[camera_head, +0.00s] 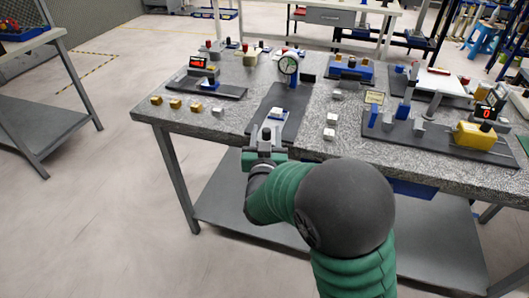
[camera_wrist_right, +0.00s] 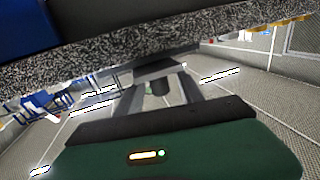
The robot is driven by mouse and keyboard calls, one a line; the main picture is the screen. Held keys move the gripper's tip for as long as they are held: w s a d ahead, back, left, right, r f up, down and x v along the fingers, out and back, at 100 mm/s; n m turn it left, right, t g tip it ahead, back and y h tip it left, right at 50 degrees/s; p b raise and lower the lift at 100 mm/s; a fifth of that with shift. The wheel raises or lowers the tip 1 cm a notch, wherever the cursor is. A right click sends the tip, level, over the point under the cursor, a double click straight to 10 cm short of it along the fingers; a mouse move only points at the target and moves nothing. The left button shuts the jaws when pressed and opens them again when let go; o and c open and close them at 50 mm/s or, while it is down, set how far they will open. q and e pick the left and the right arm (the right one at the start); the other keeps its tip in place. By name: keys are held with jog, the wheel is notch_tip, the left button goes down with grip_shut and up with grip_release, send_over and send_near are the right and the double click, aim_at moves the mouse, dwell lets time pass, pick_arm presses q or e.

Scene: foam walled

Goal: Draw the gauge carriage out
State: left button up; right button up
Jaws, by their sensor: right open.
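The gauge stand has a round dial (camera_head: 288,65) on a blue post above a dark base plate (camera_head: 292,97). A small blue and white carriage block (camera_head: 278,114) sits on the front part of that plate. My right gripper (camera_head: 267,138) is at the table's front edge, in front of the block. Its fingers are open, with a dark round knob (camera_head: 267,132) between them. In the right wrist view the dark knob (camera_wrist_right: 161,87) shows between the two spread fingers (camera_wrist_right: 162,100); whether either finger touches it cannot be told. My left gripper is not in view.
The speckled tabletop (camera_head: 225,122) carries several small yellow and silver blocks. A fixture with a yellow block (camera_head: 474,136) stands at the right, and another with a red display (camera_head: 197,62) at the left.

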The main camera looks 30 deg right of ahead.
jog(key=b+v, duration=0.9)
jog(key=v, duration=0.4)
